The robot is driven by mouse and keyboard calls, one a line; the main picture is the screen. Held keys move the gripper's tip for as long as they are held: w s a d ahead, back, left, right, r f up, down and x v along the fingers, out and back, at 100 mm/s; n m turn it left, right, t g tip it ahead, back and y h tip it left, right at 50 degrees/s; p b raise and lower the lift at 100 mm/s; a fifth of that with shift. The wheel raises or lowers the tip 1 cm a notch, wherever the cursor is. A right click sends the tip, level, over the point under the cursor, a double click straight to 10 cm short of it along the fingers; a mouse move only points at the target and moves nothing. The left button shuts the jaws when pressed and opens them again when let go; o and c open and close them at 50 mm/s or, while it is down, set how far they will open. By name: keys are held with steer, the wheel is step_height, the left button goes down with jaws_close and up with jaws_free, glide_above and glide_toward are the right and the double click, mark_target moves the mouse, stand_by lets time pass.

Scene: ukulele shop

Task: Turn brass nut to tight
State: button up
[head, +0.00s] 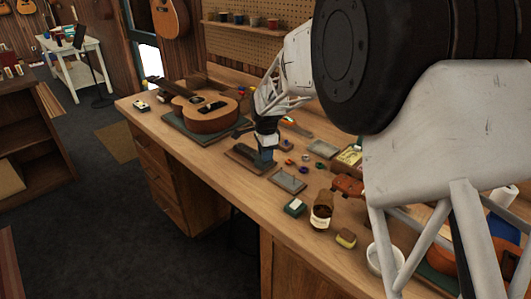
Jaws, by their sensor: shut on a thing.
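My gripper (267,142) points down over a dark wooden base (245,157) on the workbench, right of the ukulele. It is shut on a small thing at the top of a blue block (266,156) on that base. The brass nut cannot be made out; the fingers hide the spot where they close, and the view is too small to show how far the nut is turned.
The workbench (160,117) holds a ukulele (210,112) on a dark mat to the left.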

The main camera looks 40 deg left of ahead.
stand_by(0.4)
steer(key=o, duration=0.9)
steer(key=shift+s+d+r, duration=0.1)
steer(key=shift+r, duration=3.8)
